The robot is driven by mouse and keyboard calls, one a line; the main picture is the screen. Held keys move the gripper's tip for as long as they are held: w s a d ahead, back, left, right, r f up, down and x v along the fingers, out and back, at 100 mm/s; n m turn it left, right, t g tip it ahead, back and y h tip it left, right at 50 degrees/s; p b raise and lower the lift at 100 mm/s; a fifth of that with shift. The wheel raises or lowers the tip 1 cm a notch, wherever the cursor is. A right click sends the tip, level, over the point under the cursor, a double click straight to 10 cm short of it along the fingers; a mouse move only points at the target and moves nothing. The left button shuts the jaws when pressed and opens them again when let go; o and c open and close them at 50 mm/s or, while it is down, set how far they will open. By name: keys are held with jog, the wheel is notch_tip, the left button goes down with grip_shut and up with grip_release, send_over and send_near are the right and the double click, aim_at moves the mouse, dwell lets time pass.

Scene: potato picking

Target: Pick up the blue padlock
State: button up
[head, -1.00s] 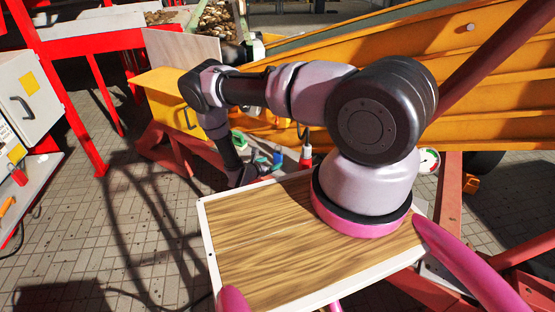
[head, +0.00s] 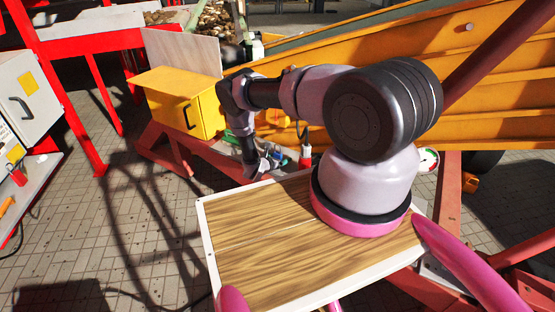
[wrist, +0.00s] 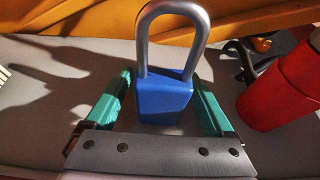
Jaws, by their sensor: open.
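The blue padlock (wrist: 165,98) stands upright on a grey surface in the wrist view, its silver shackle (wrist: 174,10) pointing up and away. My gripper (wrist: 163,92) is open, with one teal finger on each side of the padlock's body. A gap shows between the body and the left finger; the right finger is very close to it, and I cannot tell if they touch. In the head view my gripper (head: 266,167) is at the shelf beyond the wooden board; the padlock there is too small and covered to make out clearly.
A red object (wrist: 283,92) stands close to the right of my gripper in the wrist view. A black hooked item (wrist: 250,62) lies behind the right finger. A yellow wall (wrist: 100,18) runs along the back. A yellow cabinet (head: 178,103) stands left of my arm in the head view.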

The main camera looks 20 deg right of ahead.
grip_shut()
jog(key=shift+r, duration=0.15)
jog(key=a+r, duration=0.3)
jog(key=r, duration=1.1)
jog(key=a+r, duration=0.3)
jog(key=r, duration=1.1)
jog(key=s+a+r, duration=0.2)
jog(key=s+r, duration=0.2)
jog(key=r, duration=0.2)
jog(key=s+a+r, duration=0.1)
jog(key=s+r, duration=0.2)
jog(key=r, duration=0.4)
jog(key=shift+s+a, duration=0.35)
jog(key=shift+r, duration=0.1)
